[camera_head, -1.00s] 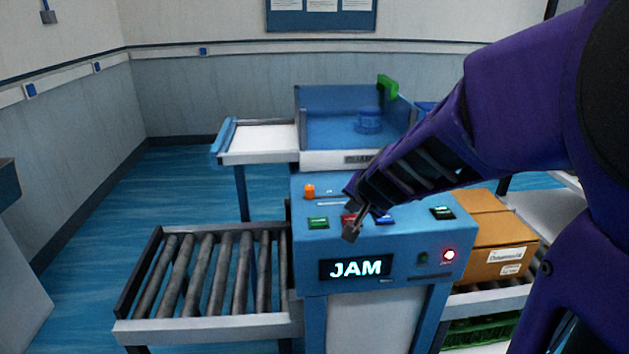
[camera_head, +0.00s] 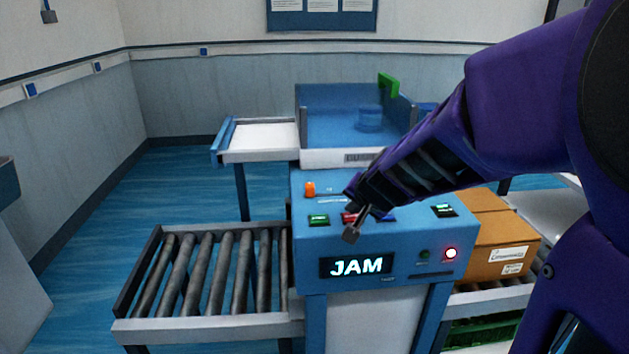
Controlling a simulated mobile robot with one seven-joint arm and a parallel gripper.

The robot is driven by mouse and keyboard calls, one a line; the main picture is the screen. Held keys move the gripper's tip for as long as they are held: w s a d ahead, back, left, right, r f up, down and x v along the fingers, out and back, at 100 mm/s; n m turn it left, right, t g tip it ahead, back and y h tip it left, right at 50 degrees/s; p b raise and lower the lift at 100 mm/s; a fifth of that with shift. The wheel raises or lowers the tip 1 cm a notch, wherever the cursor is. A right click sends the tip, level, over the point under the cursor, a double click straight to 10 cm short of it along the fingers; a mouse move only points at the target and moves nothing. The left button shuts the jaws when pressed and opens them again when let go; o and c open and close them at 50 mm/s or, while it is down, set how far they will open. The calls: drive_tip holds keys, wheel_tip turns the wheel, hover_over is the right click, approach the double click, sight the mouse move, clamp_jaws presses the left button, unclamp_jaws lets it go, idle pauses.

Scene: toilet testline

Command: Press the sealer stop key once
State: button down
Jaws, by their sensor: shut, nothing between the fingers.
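The blue sealer machine (camera_head: 440,267) stands in the middle with a sloped control panel. Key labels are too small to read.
An orange knob (camera_head: 310,189) rises at the panel's upper left. A roller conveyor (camera_head: 206,275) extends left. A cardboard box (camera_head: 498,250) stands on the right conveyor.

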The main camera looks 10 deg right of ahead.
sight(352, 220)
drive_tip(key=shift+f, duration=0.3)
idle(0.4)
drive_tip(key=shift+r, duration=0.1)
drive_tip(key=shift+r+p, duration=0.55)
drive_tip(key=shift+r, duration=0.15)
drive_tip(key=shift+r, duration=0.1)
wheel_tip(352, 220, up, 5)
drive_tip(key=p, duration=0.5)
idle(0.3)
